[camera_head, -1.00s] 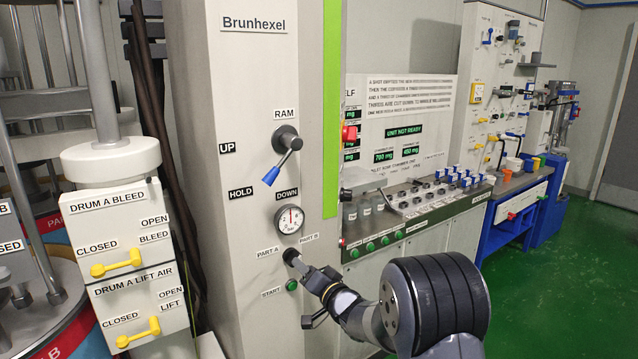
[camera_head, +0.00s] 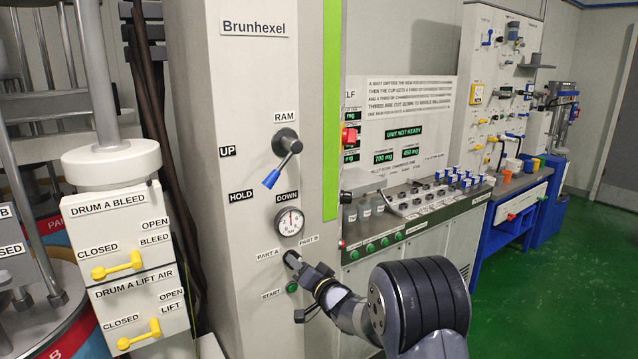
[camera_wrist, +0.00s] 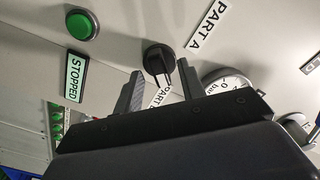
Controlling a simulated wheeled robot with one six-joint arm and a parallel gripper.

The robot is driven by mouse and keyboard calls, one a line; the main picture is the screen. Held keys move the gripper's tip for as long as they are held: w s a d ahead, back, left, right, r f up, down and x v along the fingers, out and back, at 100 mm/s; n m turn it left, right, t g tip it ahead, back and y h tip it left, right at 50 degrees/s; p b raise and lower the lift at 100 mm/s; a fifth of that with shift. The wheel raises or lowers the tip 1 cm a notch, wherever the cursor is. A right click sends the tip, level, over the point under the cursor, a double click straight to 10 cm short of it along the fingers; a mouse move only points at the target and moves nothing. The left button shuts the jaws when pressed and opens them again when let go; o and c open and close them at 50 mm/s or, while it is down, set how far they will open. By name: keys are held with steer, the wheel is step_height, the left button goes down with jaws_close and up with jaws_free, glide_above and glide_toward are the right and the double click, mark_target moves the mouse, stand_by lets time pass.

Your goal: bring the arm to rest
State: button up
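My gripper (camera_head: 308,272) is in front of the grey Brunhexel column (camera_head: 240,100), close to the black PART A / PART B selector knob (camera_head: 290,257). In the wrist view my gripper (camera_wrist: 159,72) has its two fingers apart, with nothing between them that I can see gripped. The black selector knob (camera_wrist: 157,57) shows in the gap, just beyond the fingertips; whether a finger touches it I cannot tell. My arm reaches in from the lower right of the head view.
The green START button (camera_head: 292,286) is below the selector. A display reads UNIT NOT READY (camera_head: 404,132). A bench with jars stands right; green floor (camera_head: 530,300) is free.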

steer(key=shift+w+a+n+b, duration=0.1)
steer(key=shift+n+b, duration=0.65)
steer(key=shift+n, duration=2.3)
steer(key=shift+w+a+n+b, duration=0.15)
steer(key=shift+n+b, duration=0.65)
steer(key=shift+n, duration=2.2)
steer(key=shift+a+n+b, duration=0.1)
steer(key=shift+n+b, duration=0.65)
steer(key=shift+n, duration=2.3)
